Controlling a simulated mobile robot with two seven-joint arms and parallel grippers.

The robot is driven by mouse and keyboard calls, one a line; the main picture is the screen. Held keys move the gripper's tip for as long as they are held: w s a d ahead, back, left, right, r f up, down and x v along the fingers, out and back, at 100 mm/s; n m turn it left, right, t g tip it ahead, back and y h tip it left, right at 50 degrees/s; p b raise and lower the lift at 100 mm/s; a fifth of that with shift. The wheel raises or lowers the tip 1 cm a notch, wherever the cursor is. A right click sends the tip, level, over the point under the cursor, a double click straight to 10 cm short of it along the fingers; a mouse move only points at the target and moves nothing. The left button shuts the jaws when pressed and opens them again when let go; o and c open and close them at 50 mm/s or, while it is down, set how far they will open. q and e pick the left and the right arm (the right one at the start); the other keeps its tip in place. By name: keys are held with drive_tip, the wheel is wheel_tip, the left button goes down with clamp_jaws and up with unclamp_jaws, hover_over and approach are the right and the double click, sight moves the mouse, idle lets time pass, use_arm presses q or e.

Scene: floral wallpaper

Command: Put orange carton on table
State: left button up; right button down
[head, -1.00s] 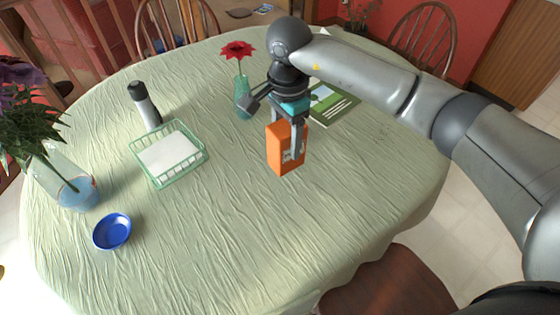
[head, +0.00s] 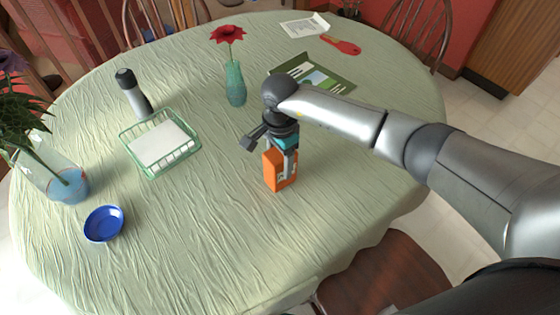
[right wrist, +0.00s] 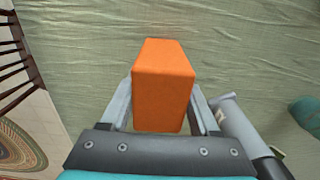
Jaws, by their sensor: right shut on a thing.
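The orange carton (head: 271,174) is upright at the middle right of the table (head: 215,250) in the head view. My right gripper (head: 284,164) is above it, with its fingers shut on the carton's sides. In the right wrist view, the carton (right wrist: 162,85) fills the space between the two fingers of the gripper (right wrist: 162,108). The carton's base is at or close to the cloth; I cannot tell whether it touches. My left gripper is not in view.
A green wire basket (head: 160,172), a grey bottle (head: 133,93), a blue bowl (head: 104,224) and a glass vase (head: 70,188) stand left. The table's front is clear.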

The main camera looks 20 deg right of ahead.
drive_tip(key=shift+f, duration=0.1)
drive_tip(key=shift+c, duration=0.6)
unclamp_jaws()
drive_tip(key=shift+r, duration=0.25)
wheel_tip(320, 180, up, 12)
drive_tip(key=shift+f+p, duration=0.1)
drive_tip(key=shift+p, duration=0.65)
drive_tip(key=shift+a, duration=0.1)
